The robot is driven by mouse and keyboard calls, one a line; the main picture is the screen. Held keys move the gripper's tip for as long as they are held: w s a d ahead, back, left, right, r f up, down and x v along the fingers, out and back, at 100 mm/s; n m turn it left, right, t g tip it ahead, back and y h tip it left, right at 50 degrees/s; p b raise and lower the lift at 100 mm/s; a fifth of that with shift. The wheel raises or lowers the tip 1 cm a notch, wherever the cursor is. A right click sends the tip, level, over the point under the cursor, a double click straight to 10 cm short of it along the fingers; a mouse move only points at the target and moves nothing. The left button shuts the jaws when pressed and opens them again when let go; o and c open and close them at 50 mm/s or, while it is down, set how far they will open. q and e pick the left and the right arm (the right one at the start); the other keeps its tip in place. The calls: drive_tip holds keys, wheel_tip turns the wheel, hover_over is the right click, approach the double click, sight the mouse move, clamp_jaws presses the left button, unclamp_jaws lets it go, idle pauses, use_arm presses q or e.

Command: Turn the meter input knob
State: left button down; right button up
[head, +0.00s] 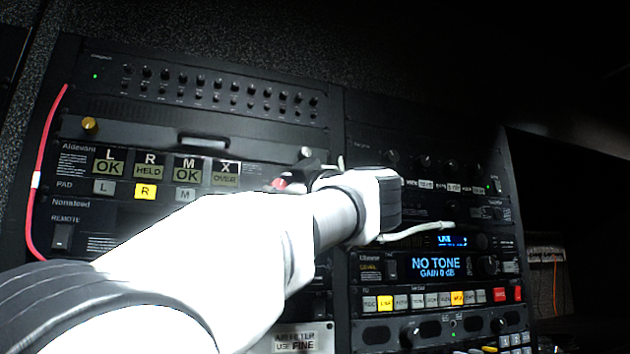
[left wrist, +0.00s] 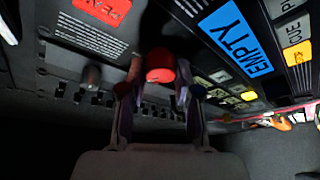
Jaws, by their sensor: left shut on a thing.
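A red knob (left wrist: 160,66) shows in the left wrist view, between the two fingers of my left gripper (left wrist: 159,76), which is shut on it. In the head view my white left arm crosses the rack, and the dark left gripper (head: 292,180) is at the middle panels with a bit of red at its tip. The arm and gripper hide much of the panel there. I cannot read a label that names this knob. My right gripper is not in view.
The left rack has a top row of small knobs (head: 216,98), a yellow knob (head: 89,126) and lit L, R, M, X tiles. The right rack has a blue "NO TONE" display (head: 436,266) above a row of buttons (head: 440,299). A red cable (head: 33,200) runs down the left edge.

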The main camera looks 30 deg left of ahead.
use_arm(q)
drive_tip(key=shift+r+n+g+h+p, duration=0.15)
drive_tip(key=shift+n+g+p, duration=0.3)
drive_tip(key=shift+n, duration=0.5)
drive_tip(key=shift+r+n+g+h+p, duration=0.15)
drive_tip(key=shift+n+g+p, duration=0.1)
drive_tip(key=shift+n+p, duration=0.55)
drive_tip(key=shift+n, duration=0.35)
drive_tip(key=c, duration=0.8)
unclamp_jaws()
drive_tip(key=shift+f, duration=0.1)
drive_tip(key=v, duration=0.6)
drive_tip(key=shift+w+d+f, duration=0.1)
drive_tip(key=shift+d+f, duration=0.25)
drive_tip(key=shift+d, duration=0.05)
